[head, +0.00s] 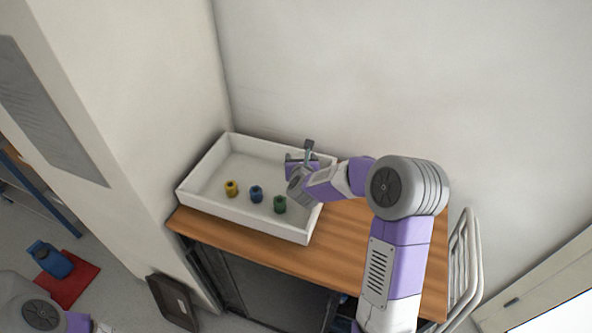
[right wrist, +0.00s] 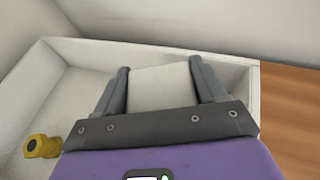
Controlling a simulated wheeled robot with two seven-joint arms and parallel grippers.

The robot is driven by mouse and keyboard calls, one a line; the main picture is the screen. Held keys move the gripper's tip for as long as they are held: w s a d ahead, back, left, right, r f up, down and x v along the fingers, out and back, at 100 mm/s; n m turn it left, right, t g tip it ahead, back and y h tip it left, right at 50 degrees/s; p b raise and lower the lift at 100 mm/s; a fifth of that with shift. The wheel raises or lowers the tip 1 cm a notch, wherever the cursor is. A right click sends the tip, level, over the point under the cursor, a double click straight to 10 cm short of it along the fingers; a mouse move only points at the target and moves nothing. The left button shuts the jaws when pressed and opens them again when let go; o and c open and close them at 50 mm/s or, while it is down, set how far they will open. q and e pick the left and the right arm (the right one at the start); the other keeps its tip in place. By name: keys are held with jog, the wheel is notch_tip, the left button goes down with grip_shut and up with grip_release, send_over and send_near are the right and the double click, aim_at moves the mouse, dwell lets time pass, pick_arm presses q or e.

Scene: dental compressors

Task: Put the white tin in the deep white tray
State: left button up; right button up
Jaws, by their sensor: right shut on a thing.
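The deep white tray (head: 262,221) stands on the wooden table, with its open top up. My right gripper (head: 307,152) is over the right, back part of the tray. In the right wrist view its two fingers (right wrist: 160,88) are shut on the white tin (right wrist: 160,84), which shows as a pale block between them. In the head view I cannot make out the tin at the gripper. I cannot tell whether the tin touches the tray floor. My left gripper is out of view; only part of my left arm shows at the lower left.
A yellow piece (head: 231,188), a blue piece (head: 256,194) and a green piece (head: 279,204) stand along the front inside of the tray. Bare wooden table (head: 345,240) lies to the right. Walls stand behind and left. A metal rack (head: 465,260) is at the right.

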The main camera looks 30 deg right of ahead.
jog(key=shift+f+b, duration=0.3)
jog(key=shift+f, duration=1.5)
jog(key=shift+f, duration=0.15)
jog(key=o, duration=1.3)
jog(key=shift+c, duration=0.2)
jog(key=shift+r, duration=0.2)
jog(key=v, duration=1.1)
jog(key=shift+s+a, duration=0.25)
jog(key=shift+s, duration=0.1)
jog(key=shift+r, duration=0.15)
